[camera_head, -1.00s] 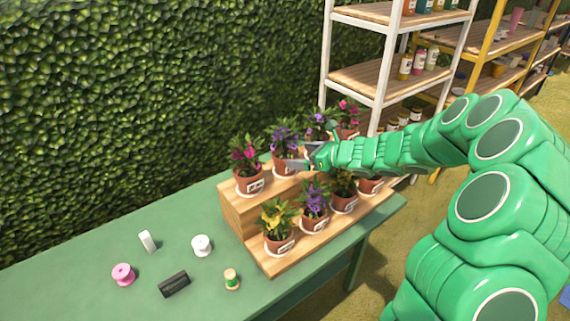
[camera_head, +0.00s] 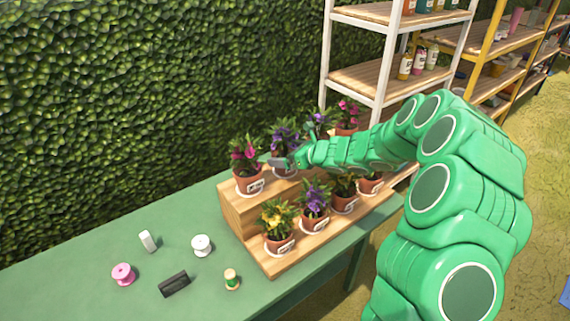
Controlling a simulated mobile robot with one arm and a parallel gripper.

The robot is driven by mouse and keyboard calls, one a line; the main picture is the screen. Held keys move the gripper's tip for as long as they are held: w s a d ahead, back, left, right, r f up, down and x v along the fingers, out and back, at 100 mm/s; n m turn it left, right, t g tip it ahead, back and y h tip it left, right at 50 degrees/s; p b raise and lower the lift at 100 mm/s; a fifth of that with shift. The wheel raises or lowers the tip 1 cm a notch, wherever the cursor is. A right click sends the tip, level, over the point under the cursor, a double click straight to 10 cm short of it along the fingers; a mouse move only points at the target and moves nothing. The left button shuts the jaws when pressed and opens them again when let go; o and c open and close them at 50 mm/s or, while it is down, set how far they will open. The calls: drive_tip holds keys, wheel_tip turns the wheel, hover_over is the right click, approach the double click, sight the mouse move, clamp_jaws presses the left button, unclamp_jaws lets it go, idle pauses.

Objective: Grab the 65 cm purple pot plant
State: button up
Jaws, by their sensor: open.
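Several potted plants with white labels stand on a two-step wooden stand (camera_head: 236,212); the label text is too small to read. One purple plant (camera_head: 283,135) is on the upper step, second from the left. Another purple plant (camera_head: 315,198) is on the lower step. A further dark, purplish plant (camera_head: 319,121) stands behind my arm on the upper step. My gripper (camera_head: 276,161) is open at the upper purple plant, its fingers pointing left across the front of that pot. The pot is partly hidden, and I cannot tell whether the fingers touch it.
A pink-flowered plant (camera_head: 245,158) stands just left of my gripper, and a yellow one (camera_head: 277,220) is below. Spools, a black block (camera_head: 174,284) and a white block lie on the green table (camera_head: 90,260). The hedge (camera_head: 150,100) is behind; a white shelf (camera_head: 362,76) stands behind right.

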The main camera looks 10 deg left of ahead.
drive_tip(key=c, duration=1.1)
